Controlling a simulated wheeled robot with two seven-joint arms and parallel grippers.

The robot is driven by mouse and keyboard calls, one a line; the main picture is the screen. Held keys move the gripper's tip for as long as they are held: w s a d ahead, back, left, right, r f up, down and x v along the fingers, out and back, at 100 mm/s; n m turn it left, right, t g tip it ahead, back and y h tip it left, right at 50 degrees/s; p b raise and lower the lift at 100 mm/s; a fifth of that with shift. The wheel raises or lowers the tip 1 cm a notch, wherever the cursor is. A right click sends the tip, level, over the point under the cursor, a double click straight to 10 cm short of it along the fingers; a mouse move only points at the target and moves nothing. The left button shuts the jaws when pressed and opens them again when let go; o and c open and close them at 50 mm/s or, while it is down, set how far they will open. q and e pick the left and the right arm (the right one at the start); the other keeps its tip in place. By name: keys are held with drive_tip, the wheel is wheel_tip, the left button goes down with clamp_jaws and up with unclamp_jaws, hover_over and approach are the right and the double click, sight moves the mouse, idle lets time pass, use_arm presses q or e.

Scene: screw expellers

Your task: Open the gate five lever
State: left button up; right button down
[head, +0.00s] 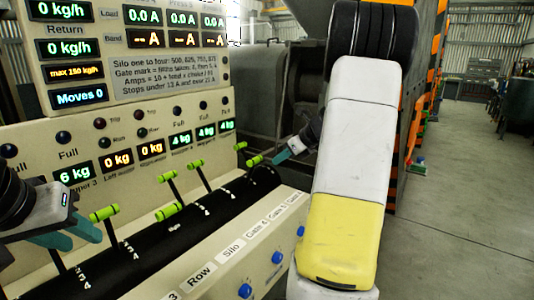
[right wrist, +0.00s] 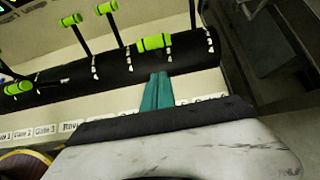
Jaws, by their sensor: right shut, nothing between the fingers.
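Levers with bright green handles rise from a black drum on the console. The second lever from the right (head: 254,160), whose place in the row matches the Gate 5 label (head: 277,215), leans low towards the front; its handle also shows in the right wrist view (right wrist: 153,43). My right gripper (head: 280,157) is shut and empty just in front of that handle. In the right wrist view its fingertips (right wrist: 160,75) point at the handle with a small gap; contact cannot be told. My left gripper (head: 68,236) has its fingers apart at the left, near another upright lever (head: 104,213).
Upright levers stand on both sides: one at the right end (head: 240,146) and two to the left (head: 195,164), (head: 168,175). Another lever (head: 168,211) leans low. The display panel (head: 130,60) rises behind. Blue knobs (head: 245,291) line the front panel. Open floor lies right.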

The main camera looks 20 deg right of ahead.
sight(257, 160)
drive_tip(key=w+a+f, duration=0.2)
drive_tip(key=w+a, duration=0.1)
drive_tip(key=w, duration=0.2)
drive_tip(key=shift+w+a, duration=0.15)
drive_tip(key=shift+w, duration=0.15)
drive_tip(key=shift+f, duration=0.1)
drive_tip(key=shift+w+a+r, duration=0.4)
drive_tip(key=shift+w, duration=0.25)
drive_tip(key=shift+s+d, duration=0.1)
